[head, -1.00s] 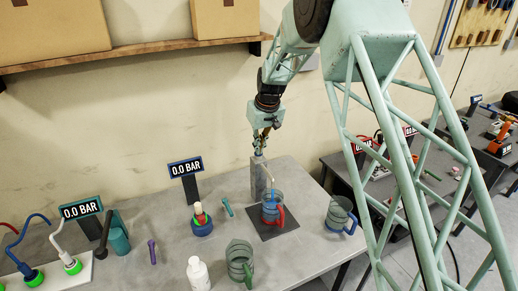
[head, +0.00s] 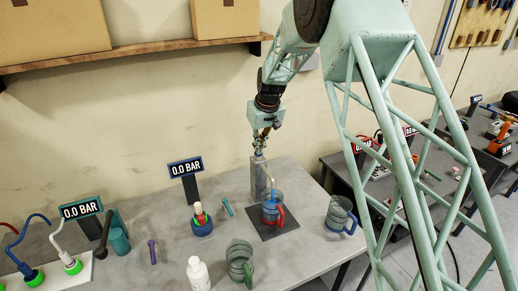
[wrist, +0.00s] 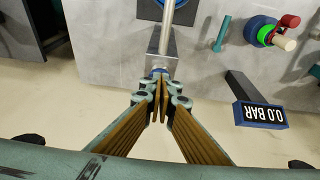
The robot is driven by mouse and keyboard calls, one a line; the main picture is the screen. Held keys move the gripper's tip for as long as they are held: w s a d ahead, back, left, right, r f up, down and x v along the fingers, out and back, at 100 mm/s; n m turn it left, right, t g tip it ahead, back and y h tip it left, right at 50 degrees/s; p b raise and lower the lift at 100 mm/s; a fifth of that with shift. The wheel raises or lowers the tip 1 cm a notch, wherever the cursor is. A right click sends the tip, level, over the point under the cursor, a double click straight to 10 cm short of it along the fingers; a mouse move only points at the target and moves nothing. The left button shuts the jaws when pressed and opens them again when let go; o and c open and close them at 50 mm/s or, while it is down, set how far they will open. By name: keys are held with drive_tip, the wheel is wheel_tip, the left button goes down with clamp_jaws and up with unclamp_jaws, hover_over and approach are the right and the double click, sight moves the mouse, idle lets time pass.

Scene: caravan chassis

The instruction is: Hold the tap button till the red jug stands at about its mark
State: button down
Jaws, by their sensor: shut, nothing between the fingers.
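The clear jug with the red handle (head: 272,211) stands upright on a dark square mat (head: 266,236), under the tap's spout. Blue shows at the spout and inside the jug; its level against any mark is too small to read. The tap is a grey upright block (head: 257,182) with a pale spout, and it shows in the wrist view too (wrist: 171,42). My gripper (head: 259,149) is shut and empty, pointing down at the top of the tap. In the wrist view its fingertips (wrist: 159,76) meet over a small blue part at the tap's top, probably the button; contact is partly hidden.
A blue-handled jug (head: 341,215) stands to the right and a green-handled jug (head: 239,263) in front. A white bottle (head: 198,273), a blue-based fitting (head: 202,222) and a 0.0 BAR display (head: 185,167) are to the left. The shelf (head: 130,55) hangs above left.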

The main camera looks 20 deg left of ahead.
drive_tip(key=shift+s+d+f, duration=0.15)
drive_tip(key=shift+s+f, duration=0.1)
drive_tip(key=shift+f, duration=0.25)
drive_tip(key=shift+r, duration=0.4)
drive_tip(key=w+a+v, duration=0.1)
drive_tip(key=v, duration=1.3)
drive_tip(key=shift+w+r, duration=0.2)
drive_tip(key=shift+a, duration=0.1)
